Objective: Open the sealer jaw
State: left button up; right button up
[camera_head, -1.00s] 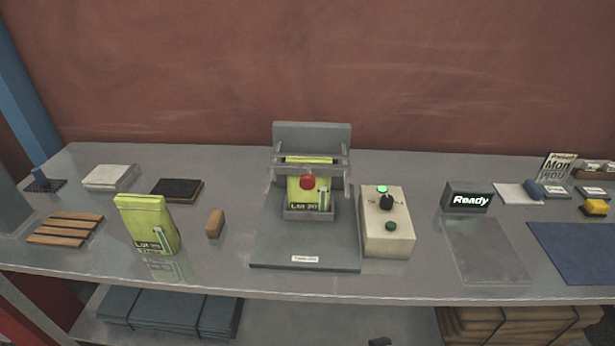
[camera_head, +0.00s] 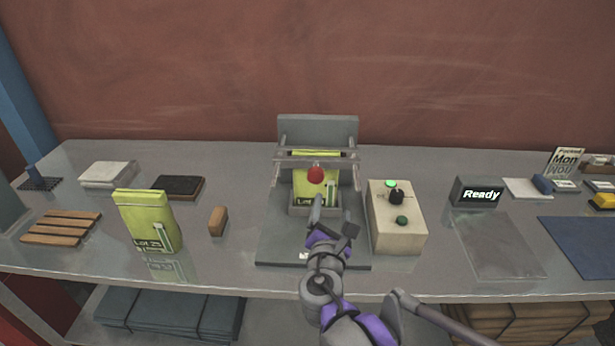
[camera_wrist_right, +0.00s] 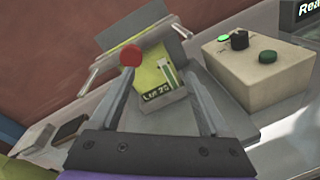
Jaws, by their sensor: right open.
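The sealer (camera_head: 262,247) stands mid-table, with a grey base, an upright back plate and a jaw bar (camera_head: 290,159) across the front. A red knob (camera_head: 315,174) sits at the middle of the bar. A yellow-green pouch (camera_head: 302,187) stands in the sealer's holder behind the bar. My right gripper (camera_head: 318,208) is in front of the sealer, just below the knob, and partly hides the pouch and base. In the right wrist view my gripper (camera_wrist_right: 167,98) is open, with the red knob (camera_wrist_right: 131,55) near its left fingertip. Contact with the knob cannot be told. My left gripper is not in view.
A cream control box (camera_head: 396,235) with a green light, black dial and green button stands right of the sealer. A "Ready" sign (camera_head: 478,194) is further right. Another yellow-green pouch (camera_head: 147,220) and a wooden block (camera_head: 218,221) stand left. Table is clear between them.

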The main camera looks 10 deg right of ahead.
aim_at(316, 178)
jog(key=w+n, duration=0.1)
jog(key=w, duration=0.3)
jog(key=w+r+n+t, duration=0.1)
jog(key=w, duration=0.3)
jog(key=w+n+y, duration=0.1)
jog(key=w, duration=0.3)
jog(key=shift+w+a+r+n+t, duration=0.2)
jog(key=shift+w+n+t, duration=0.1)
jog(key=shift+n, duration=0.1)
grip_shut()
dwell(0.9)
